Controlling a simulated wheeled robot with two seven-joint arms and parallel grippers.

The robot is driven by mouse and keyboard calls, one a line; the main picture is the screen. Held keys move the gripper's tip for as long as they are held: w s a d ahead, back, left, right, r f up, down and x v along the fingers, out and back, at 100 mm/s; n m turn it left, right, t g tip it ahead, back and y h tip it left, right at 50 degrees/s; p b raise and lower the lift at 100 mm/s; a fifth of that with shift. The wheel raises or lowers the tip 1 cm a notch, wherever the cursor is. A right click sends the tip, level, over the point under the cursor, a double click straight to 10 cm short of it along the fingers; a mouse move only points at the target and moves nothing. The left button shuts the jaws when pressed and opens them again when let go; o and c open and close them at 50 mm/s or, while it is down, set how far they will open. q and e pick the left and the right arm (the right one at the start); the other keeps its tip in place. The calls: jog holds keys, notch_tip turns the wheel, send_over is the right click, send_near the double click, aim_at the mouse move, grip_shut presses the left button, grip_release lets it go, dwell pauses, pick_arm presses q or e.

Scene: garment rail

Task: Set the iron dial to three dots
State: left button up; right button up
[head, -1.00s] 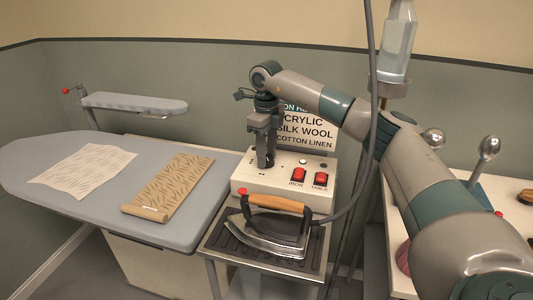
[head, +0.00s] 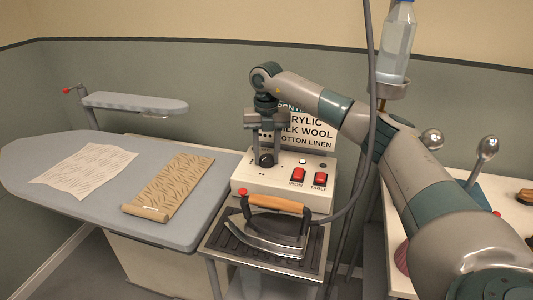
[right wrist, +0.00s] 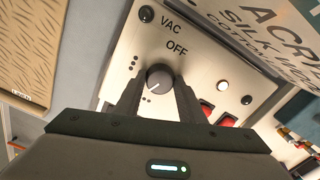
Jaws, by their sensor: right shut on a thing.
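The iron dial (right wrist: 159,76) is a round grey-black knob on the cream control box (head: 240,182). In the right wrist view its pale pointer mark faces the lower left, toward the dot marks beside it; OFF is printed above it to the right. I cannot tell for sure which dot group the mark meets. My right gripper (right wrist: 157,90) is shut on the dial, one finger on each side. In the head view this gripper reaches down from above onto the box top. My left gripper is out of view.
A small black VAC knob (right wrist: 146,14) is beside the dial. Red IRON (head: 298,175) and TABLE (head: 320,179) switches are to its right. An iron (head: 275,225) with a wooden handle rests in front of the box. A fabric sign (head: 312,130) stands behind. The ironing board (head: 60,200) is left.

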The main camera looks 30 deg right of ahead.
jog(key=shift+r+m, duration=0.1)
jog(key=shift+m, duration=0.9)
jog(key=m, duration=0.2)
jog(key=shift+m, duration=0.3)
jog(key=m+p, duration=0.1)
jog(key=m, duration=0.1)
jog(key=shift+m, duration=0.4)
jog(key=m, duration=0.2)
jog(key=shift+m, duration=0.3)
jog(key=shift+m+p, duration=0.35)
jog(key=shift+m, duration=1.25)
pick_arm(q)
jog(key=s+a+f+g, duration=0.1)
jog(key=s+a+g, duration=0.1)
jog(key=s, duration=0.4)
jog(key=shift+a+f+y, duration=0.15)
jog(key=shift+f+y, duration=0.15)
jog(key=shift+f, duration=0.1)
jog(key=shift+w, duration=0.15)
pick_arm(e)
jog(key=o, duration=1)
jog(key=shift+o, duration=0.2)
